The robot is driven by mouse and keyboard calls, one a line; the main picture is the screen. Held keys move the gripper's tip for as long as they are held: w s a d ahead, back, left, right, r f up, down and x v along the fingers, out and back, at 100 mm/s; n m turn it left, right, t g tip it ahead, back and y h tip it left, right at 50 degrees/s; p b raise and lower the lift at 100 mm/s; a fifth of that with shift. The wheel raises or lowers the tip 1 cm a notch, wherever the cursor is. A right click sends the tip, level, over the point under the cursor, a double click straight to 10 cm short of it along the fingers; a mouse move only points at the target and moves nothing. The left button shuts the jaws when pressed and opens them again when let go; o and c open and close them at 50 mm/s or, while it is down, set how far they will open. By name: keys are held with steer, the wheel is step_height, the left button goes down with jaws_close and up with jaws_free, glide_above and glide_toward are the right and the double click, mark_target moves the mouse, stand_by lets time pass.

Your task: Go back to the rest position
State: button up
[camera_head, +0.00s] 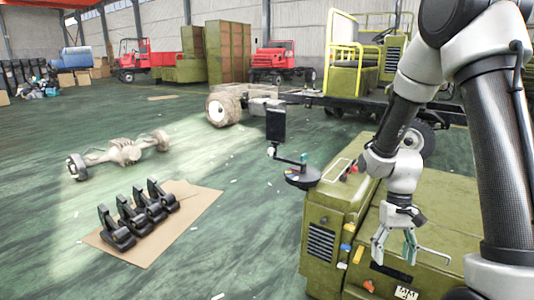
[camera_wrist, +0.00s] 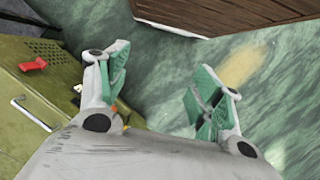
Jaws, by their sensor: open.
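My gripper (camera_head: 394,246) hangs from the arm at the right of the head view, pointing down. It appears in front of the olive-green machine body (camera_head: 335,188), and I cannot tell its exact height over it. In the wrist view, the two green-padded fingers of my gripper (camera_wrist: 160,82) stand wide apart. Nothing is between them; green floor shows through the gap. No rest position is marked in either view.
Black brackets (camera_head: 126,222) stand on a cardboard sheet (camera_head: 184,225) on the floor at left. An axle (camera_head: 122,151) lies behind them. A yellow-green chassis (camera_head: 357,66) stands behind the machine. A red lever (camera_wrist: 34,65) shows in the wrist view. Open floor lies at left.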

steer(key=s+d+r+t, duration=0.1)
steer(key=s+r+t, duration=0.3)
steer(key=r, duration=0.8)
steer(key=s+d+r+t, duration=0.1)
steer(key=s+r+t, duration=0.3)
steer(key=s+r, duration=0.5)
step_height(320, 180, up, 4)
steer(key=shift+d+r+n, duration=0.25)
steer(key=shift+d+n, duration=0.05)
steer(key=shift+d, duration=0.05)
